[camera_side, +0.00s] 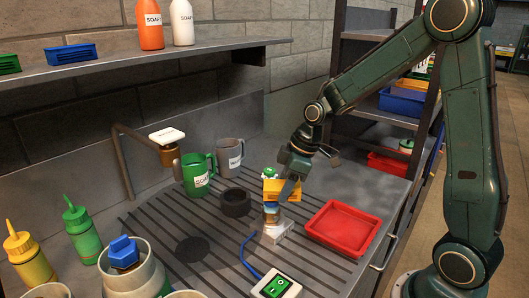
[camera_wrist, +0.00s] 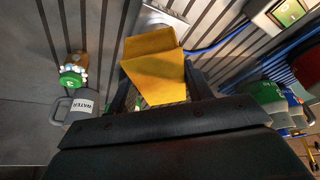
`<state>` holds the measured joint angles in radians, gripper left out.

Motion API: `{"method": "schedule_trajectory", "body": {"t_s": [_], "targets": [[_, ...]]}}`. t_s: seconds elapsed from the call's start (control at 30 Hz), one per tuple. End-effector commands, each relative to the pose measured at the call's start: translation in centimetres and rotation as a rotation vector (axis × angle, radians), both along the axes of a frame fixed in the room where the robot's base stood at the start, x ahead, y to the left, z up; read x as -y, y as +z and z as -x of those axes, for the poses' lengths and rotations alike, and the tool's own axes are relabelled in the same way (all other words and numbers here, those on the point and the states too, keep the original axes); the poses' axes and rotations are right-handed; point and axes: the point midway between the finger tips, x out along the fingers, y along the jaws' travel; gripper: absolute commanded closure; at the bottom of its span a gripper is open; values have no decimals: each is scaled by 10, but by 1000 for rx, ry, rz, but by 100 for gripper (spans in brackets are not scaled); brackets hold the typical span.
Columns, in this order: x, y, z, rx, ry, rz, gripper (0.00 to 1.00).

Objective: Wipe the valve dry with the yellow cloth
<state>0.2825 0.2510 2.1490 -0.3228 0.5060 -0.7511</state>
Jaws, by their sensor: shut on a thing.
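My gripper (camera_side: 284,190) is shut on the yellow cloth (camera_wrist: 155,65). In the wrist view the folded cloth sticks out between my two dark fingers. In the side view the cloth (camera_side: 272,188) hangs just above a small brass-and-blue piece (camera_side: 271,212), which looks like the valve. This piece stands on a small pale platform (camera_side: 274,234). I cannot tell whether the cloth touches it. In the wrist view the cloth hides most of what lies beneath it.
A red tray (camera_side: 343,228) lies right of the platform. A blue cable (camera_side: 247,252) runs to a green-screened display (camera_side: 276,287) in front. Squeeze bottles stand far left.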

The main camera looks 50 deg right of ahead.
Motion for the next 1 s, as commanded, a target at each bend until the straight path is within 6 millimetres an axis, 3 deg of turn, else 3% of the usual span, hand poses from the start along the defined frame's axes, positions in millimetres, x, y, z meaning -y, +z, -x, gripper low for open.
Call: {"method": "schedule_trajectory", "body": {"t_s": [1.0], "targets": [[4, -9, 4, 0, -1, 0, 76]]}}
